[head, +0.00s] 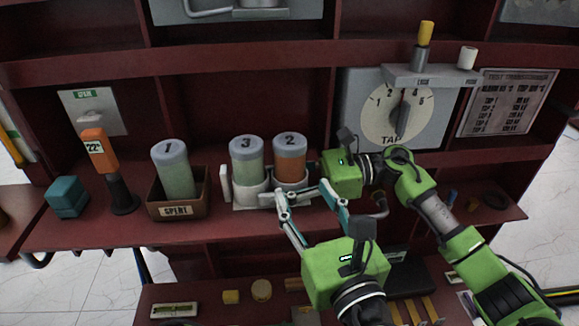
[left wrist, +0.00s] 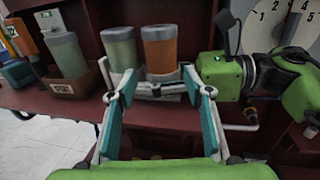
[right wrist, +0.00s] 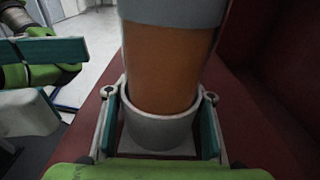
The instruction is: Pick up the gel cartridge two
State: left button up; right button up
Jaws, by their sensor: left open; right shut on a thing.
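Gel cartridge two (head: 290,160), an orange cylinder with a grey cap marked 2, stands upright in the right cup of a white double holder (head: 250,195). The cartridge also shows in the left wrist view (left wrist: 160,52) and fills much of the right wrist view (right wrist: 165,65). My right gripper (right wrist: 157,98) comes from the right, its fingers shut on the white cup (right wrist: 158,132) around the cartridge's base. My left gripper (head: 304,192) is open and empty in front of the holder, its fingers pointing towards the cartridge; the left wrist view (left wrist: 152,84) shows them apart.
Green cartridge 3 (head: 246,157) stands in the holder's left cup. Green cartridge 1 (head: 175,170) stands in a brown box (head: 180,208) to the left. An orange-headed tool (head: 98,150) and a teal block (head: 67,197) are further left. A TAP dial (head: 385,115) stands behind my right arm.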

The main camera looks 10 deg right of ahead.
aim_at(293, 175)
pick_arm(q)
jog(key=w, duration=0.2)
jog(key=w+a, duration=0.1)
jog(key=w, duration=0.1)
jog(key=shift+w, duration=0.3)
jog(key=shift+w+a+r, duration=0.15)
jog(key=shift+w+a, duration=0.05)
jog(key=shift+w, duration=1.1)
jog(key=shift+w+a+r, duration=0.1)
jog(key=shift+w+a, duration=0.05)
jog(key=shift+w, duration=1.1)
jog(key=c, duration=1)
